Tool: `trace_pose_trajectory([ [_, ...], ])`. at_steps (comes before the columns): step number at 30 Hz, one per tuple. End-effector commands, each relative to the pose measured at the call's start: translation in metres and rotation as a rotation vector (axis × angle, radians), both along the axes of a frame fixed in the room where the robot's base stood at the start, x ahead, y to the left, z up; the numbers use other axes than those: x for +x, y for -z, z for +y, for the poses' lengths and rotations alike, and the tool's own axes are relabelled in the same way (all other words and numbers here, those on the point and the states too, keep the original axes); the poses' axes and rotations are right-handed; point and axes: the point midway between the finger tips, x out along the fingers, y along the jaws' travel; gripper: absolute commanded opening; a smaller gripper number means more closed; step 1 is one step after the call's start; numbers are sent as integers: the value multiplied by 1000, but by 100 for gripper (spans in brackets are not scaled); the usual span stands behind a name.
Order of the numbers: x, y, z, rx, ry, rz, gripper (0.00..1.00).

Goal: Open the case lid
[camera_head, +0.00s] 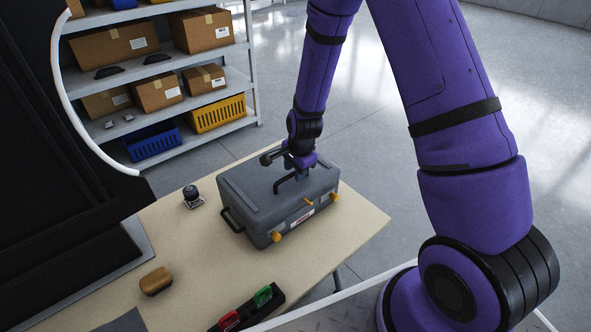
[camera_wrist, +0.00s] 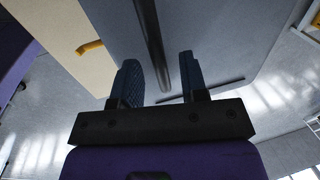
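The grey case (camera_head: 262,211) lies flat on the table with its lid down. Its front carries yellow latches (camera_head: 276,237) and a small label. A dark bar handle (camera_head: 291,181) stands on top of the lid. My gripper (camera_head: 296,170) is over the lid at this handle. In the wrist view my gripper (camera_wrist: 160,85) has its two fingers apart, with the dark handle (camera_wrist: 151,45) running into the gap between them. The fingers do not visibly press on it. One yellow latch (camera_wrist: 90,47) also shows there, beside the case (camera_wrist: 215,40).
On the table (camera_head: 190,255) are a brown brush-like block (camera_head: 156,281), a small dark knob-like device (camera_head: 192,196) and a black tray (camera_head: 250,309) with red and green items. A shelf (camera_head: 178,65) with boxes and baskets stands behind.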

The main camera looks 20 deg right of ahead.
Motion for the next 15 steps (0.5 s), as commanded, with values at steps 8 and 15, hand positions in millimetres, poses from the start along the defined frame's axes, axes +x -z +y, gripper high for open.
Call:
trace_pose_trajectory([
  [8,1,3,0,0,0,0,40],
  [15,0,2,0,0,0,0,1],
])
